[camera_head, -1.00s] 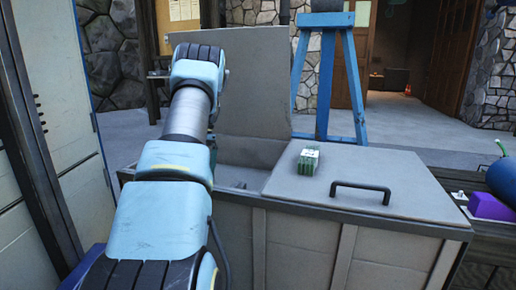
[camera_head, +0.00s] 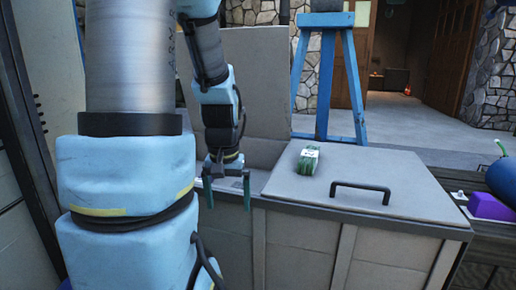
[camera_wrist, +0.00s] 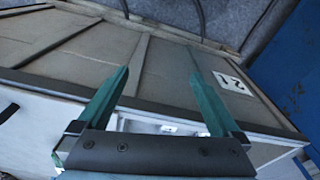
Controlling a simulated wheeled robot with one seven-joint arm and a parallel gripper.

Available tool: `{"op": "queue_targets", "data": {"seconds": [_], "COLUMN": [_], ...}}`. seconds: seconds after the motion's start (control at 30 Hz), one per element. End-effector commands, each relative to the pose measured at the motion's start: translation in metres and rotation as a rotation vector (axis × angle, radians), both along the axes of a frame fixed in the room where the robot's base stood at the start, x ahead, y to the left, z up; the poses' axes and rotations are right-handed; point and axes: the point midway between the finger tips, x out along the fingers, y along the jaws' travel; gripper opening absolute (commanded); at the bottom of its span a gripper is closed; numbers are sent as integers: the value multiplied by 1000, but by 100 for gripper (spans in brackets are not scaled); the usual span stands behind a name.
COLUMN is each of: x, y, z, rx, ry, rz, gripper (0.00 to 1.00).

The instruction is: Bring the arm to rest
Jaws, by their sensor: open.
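My arm fills the left of the head view. My gripper (camera_head: 228,196) hangs fingers down at the left half of a grey chest (camera_head: 300,238), by its front rim. Its two green fingers are apart with nothing between them. In the wrist view my gripper (camera_wrist: 158,72) is also open and empty, with the panelled side of the chest (camera_wrist: 150,62) beyond the fingers. Whether the fingers touch the chest is unclear.
The chest's left lid (camera_head: 262,85) stands raised; its right lid (camera_head: 415,190) is shut, with a black handle (camera_head: 360,187) and a green bundle (camera_head: 309,160) on top. A blue trestle (camera_head: 327,75) stands behind.

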Motion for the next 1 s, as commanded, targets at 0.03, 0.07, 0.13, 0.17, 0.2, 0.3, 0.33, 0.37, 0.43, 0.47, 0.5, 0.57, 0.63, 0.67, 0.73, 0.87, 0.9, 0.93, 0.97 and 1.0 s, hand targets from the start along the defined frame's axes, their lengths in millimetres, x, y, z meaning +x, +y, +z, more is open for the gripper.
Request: {"op": "queue_targets", "data": {"seconds": [0.03,0.07,0.13,0.17,0.2,0.3,0.33,0.37,0.43,0.47,0.5,0.57,0.63,0.67,0.73,0.87,0.9,0.93,0.97,1.0], "x": [-14,-22,-39,-46,-44,-43,-43,-43,-42,-42,-42,-42,-42,-42,-42,-42,-42,-42,-42,-42], "y": [-3,-4,-6,-6,-6,-6,-6,-6,-6,-6,-6,-6,-6,-6,-6,-6,-6,-6,-6,-6], "z": [-1,-2,-4,-5,8,25,29,34,47,52,61,75,94,102,124,155,162,166,169,173], "rx": [-4,-4,-9,-11,-11,-11,-11,-11,-10,-10,-10,-10,-10,-10,-10,-10,-10,-10,-10,-10], "ry": [-12,-19,-34,-41,-43,-40,-40,-40,-39,-39,-39,-39,-39,-39,-39,-39,-38,-38,-38,-38], "rz": [2,4,8,11,13,13,13,12,12,12,12,12,12,12,12,12,12,12,12,12], "gripper": [100,100,100,100,100,100,100,100,100,100,100,100,100,100,100,100,100,100,100,100]}}
